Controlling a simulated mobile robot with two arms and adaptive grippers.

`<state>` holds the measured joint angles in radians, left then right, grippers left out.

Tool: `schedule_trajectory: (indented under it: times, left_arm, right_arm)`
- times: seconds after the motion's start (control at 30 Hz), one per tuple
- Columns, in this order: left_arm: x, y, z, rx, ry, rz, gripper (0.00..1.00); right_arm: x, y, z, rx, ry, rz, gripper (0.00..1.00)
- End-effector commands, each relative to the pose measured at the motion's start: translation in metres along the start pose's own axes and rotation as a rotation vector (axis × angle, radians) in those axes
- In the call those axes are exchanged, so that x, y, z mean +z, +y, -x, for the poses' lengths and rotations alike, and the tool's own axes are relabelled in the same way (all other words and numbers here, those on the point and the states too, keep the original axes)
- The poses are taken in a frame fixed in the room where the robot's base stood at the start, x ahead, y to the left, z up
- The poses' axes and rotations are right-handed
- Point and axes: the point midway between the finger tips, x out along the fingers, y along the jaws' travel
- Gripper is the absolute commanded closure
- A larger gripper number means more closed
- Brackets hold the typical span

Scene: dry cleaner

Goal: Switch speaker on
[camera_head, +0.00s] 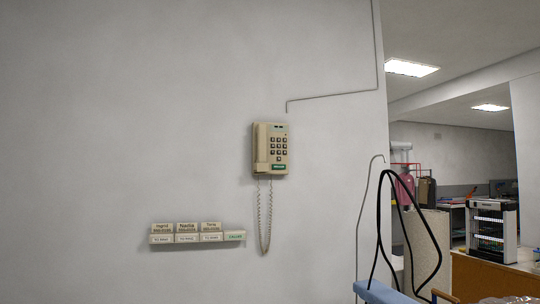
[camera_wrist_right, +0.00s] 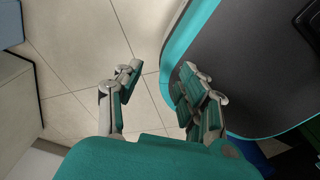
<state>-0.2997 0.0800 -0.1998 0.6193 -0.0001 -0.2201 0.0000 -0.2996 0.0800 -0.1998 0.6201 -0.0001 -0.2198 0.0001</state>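I cannot make out a speaker for certain in these frames. A beige wall phone (camera_head: 270,150) hangs on the grey wall in the head view, with its handset on the left, a dark keypad and a green label below the keys. The label is too small to read. A coiled cord (camera_head: 264,220) hangs below it. My right gripper (camera_wrist_right: 160,85) shows only in the right wrist view. Its fingers are apart with nothing between them, and tiled floor lies beyond. My left gripper is in neither view.
A label rack (camera_head: 197,237) with name cards is on the wall at lower left. The wall ends at right. Beyond it, a black-and-white device (camera_head: 492,230) with coloured rows stands on a wooden counter (camera_head: 485,280). A blue-ended stand with black cables (camera_head: 380,292) is in front.

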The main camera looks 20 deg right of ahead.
Motion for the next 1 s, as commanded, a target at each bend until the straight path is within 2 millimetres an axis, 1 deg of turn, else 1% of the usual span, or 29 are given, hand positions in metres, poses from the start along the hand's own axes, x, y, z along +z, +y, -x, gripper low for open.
schedule_trajectory:
  times: [0.03,0.2,0.3,1.0]
  left_arm:
    - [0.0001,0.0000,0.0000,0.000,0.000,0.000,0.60]
    - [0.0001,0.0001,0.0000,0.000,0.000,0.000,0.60]
    - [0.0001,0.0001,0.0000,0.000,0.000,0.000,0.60]
    - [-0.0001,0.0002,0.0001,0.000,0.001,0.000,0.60]
  right_arm:
    - [0.0001,0.0000,0.0000,0.000,0.000,0.000,0.67]
    - [0.0002,-0.0001,0.0000,0.000,0.000,0.000,0.89]
    - [0.0002,-0.0001,0.0000,0.000,0.000,0.001,1.00]
    - [0.0004,-0.0002,0.0000,0.000,-0.001,0.000,1.00]
